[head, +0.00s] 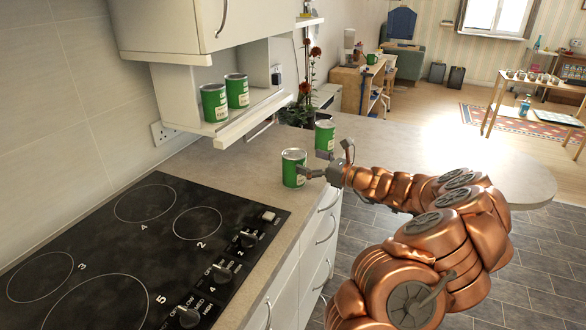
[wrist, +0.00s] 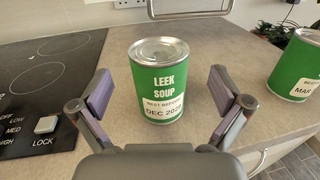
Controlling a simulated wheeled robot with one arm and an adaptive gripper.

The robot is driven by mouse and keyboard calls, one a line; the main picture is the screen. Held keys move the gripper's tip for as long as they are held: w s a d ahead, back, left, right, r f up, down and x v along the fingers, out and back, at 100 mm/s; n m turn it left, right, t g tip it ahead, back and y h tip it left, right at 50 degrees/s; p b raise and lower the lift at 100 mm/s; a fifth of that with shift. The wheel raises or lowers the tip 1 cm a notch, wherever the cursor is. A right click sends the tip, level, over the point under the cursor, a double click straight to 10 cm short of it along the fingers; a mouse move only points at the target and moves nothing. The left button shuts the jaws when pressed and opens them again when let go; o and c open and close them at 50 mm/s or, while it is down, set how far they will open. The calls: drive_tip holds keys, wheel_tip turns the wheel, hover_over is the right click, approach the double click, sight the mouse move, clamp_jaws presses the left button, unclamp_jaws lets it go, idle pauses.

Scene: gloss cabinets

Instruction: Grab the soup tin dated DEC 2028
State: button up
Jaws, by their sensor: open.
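A green leek soup tin (wrist: 160,85) stands upright on the counter in the wrist view, its white label reading BEST BEFORE DEC 2028. My gripper (wrist: 160,97) is open, with one finger on each side of this tin and a gap to each. In the head view the same tin (head: 293,168) stands near the counter's front edge, by my gripper (head: 312,164). A second green tin (wrist: 299,68) stands to the right in the wrist view, its label cut off and starting "MAR". It also shows behind in the head view (head: 325,136).
Two more green tins (head: 214,103) (head: 237,90) stand on the shelf under the wall cabinet (head: 180,30); their dates are too small to read. A black hob (head: 140,250) lies left of the tin. The counter (wrist: 60,150) around the tin is clear.

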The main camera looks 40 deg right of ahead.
sight(294, 153)
drive_tip(key=shift+p+x, duration=0.7)
drive_tip(key=shift+x, duration=2.1)
drive_tip(key=shift+a, duration=0.1)
drive_tip(key=c, duration=1.6)
drive_tip(key=shift+c, duration=0.2)
